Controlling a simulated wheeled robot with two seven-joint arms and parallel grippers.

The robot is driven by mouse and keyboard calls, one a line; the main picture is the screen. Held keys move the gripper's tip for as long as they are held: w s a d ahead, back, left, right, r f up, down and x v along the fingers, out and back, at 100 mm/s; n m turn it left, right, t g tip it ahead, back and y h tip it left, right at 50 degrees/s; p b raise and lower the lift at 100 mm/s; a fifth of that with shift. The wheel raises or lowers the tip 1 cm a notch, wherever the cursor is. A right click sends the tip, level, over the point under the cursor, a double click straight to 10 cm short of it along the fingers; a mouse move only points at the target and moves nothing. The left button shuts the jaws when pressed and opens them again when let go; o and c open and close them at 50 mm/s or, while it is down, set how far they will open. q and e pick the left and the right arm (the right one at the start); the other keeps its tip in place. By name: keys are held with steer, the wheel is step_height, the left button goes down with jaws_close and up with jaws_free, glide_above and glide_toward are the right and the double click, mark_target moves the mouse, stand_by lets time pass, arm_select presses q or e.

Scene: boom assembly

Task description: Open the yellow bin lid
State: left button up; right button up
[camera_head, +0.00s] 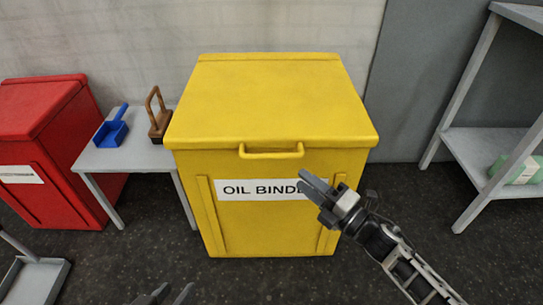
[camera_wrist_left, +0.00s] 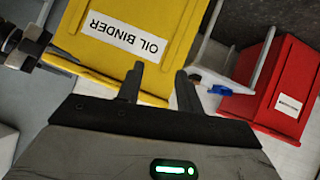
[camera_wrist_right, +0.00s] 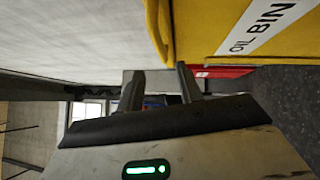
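The yellow bin (camera_head: 270,225) stands in the middle of the head view, with an "OIL BINDER" label on its front. Its yellow lid (camera_head: 268,100) is down, with a bar handle (camera_head: 270,154) at the front edge. My right gripper (camera_head: 304,180) is in front of the label, below and right of the handle. It is open and empty, its fingers apart in the right wrist view (camera_wrist_right: 160,82). My left gripper (camera_head: 172,296) shows only its fingertips at the bottom edge. It is open and empty in the left wrist view (camera_wrist_left: 158,82), apart from the bin.
A small grey table (camera_head: 140,158) left of the bin holds a blue dustpan (camera_head: 111,130) and a brown-handled tool (camera_head: 158,115). A red bin (camera_head: 50,165) stands further left. A grey shelf (camera_head: 490,143) is at the right. The floor before the yellow bin is clear.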

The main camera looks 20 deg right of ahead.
mark_target(272, 156)
steer(key=b+x, duration=0.1)
steer(key=x, duration=1)
steer(key=shift+w, duration=0.15)
jaws_close()
